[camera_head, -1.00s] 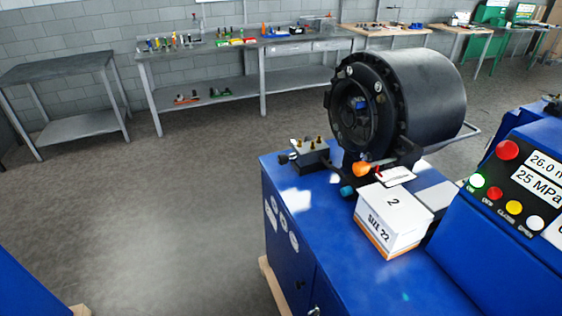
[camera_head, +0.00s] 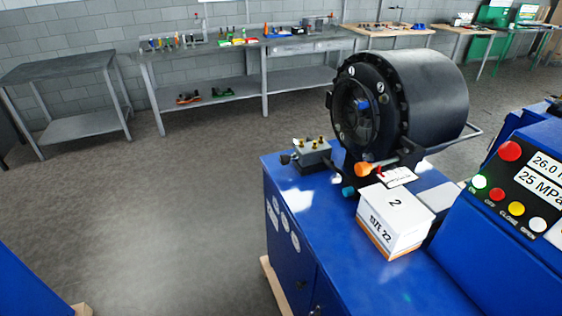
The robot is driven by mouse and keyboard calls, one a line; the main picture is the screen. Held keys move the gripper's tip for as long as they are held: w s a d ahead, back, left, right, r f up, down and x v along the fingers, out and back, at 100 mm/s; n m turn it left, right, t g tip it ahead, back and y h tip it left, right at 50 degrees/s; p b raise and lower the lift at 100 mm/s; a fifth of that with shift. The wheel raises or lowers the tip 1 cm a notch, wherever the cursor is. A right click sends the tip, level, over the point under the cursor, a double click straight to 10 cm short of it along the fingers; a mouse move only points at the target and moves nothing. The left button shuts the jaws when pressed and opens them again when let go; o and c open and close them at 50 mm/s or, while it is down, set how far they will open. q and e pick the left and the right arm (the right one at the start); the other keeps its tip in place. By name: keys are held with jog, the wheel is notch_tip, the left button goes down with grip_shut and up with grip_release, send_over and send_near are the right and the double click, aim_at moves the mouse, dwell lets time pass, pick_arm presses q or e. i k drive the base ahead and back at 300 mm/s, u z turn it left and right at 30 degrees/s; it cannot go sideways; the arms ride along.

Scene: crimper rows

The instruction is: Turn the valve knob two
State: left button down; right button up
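A blue crimping machine (camera_head: 345,262) stands at centre right with a large black crimping head (camera_head: 428,95) on top. A grey valve block (camera_head: 313,156) with small brass fittings and a dark knob (camera_head: 285,160) on its left side sits on the machine's left rear corner. An orange knob (camera_head: 363,169) and a teal knob (camera_head: 348,192) show below the crimping head. I cannot tell which of these is valve knob two. A white box (camera_head: 393,222) marked "2" and "SIZE 22" stands in front of them. Neither of my grippers is in view.
A control panel (camera_head: 520,190) with coloured buttons and pressure displays is at the right. Workbenches (camera_head: 205,96) with tools line the back wall, with an empty grey table (camera_head: 62,72) at the left. The floor left of the machine is clear.

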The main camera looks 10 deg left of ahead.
aim_at(286, 159)
jog(key=k, duration=1.3)
jog(key=u, duration=0.7)
jog(key=i, duration=1.75)
jog(key=z, duration=1)
jog(key=i, duration=0.5)
jog(key=z, duration=0.6)
